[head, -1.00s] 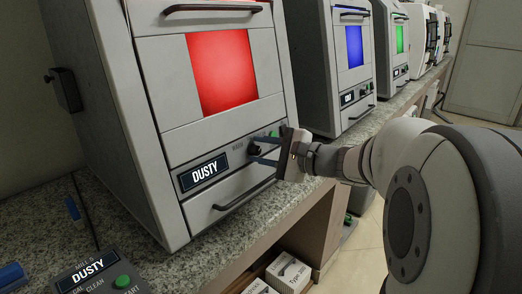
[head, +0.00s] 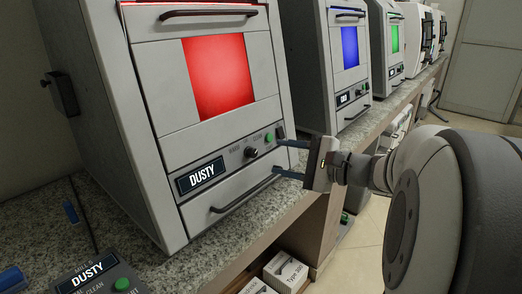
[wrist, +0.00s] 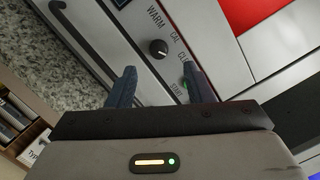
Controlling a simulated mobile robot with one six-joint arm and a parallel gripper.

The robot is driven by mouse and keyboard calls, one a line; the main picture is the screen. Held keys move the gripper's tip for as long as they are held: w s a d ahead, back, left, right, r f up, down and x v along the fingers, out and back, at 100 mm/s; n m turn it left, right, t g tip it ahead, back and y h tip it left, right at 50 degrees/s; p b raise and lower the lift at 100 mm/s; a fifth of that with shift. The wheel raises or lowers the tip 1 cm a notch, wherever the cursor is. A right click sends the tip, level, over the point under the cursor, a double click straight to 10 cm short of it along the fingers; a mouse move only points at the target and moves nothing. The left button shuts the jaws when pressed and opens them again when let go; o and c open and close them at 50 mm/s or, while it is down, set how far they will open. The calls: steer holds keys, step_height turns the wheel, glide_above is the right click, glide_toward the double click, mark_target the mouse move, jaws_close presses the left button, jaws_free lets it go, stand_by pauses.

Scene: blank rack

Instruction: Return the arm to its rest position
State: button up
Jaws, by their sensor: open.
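My gripper (head: 277,157) is open, with two blue fingers spread apart and nothing between them. It is at the right part of the front of the grey machine labelled DUSTY (head: 165,120). In the wrist view the open fingers (wrist: 160,72) point at the control panel, either side of a black dial (wrist: 158,48), which lies beyond their tips. The dial also shows in the head view (head: 251,152), left of the fingers. A green button (head: 268,137) is close to the upper finger; that finger partly covers it in the wrist view.
The machine has a lit red window (head: 218,76) and a lower handle (head: 245,194) near the lower finger. Similar machines with blue (head: 349,48) and green (head: 395,38) windows stand along the granite counter (head: 125,225). White boxes (head: 285,272) lie below the counter.

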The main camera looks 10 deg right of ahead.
steer(key=shift+s+d, duration=0.25)
steer(key=shift+s, duration=0.05)
steer(key=s+a+r+n+g+h+p, duration=0.2)
steer(key=s+a+n+g+h+p, duration=0.2)
steer(key=s+a+n+g+p, duration=0.7)
steer(key=s+d+r+n+t+h+p, duration=0.1)
steer(key=s+d+r+n+h+p, duration=0.3)
steer(key=p, duration=0.9)
step_height(320, 180, up, 2)
steer(key=d+h, duration=0.2)
steer(key=h, duration=0.1)
steer(key=shift+s+d+n+t+h, duration=0.2)
steer(key=shift+s+n+t+h, duration=0.1)
steer(key=shift+s+t+h, duration=0.1)
steer(key=shift+c, duration=0.2)
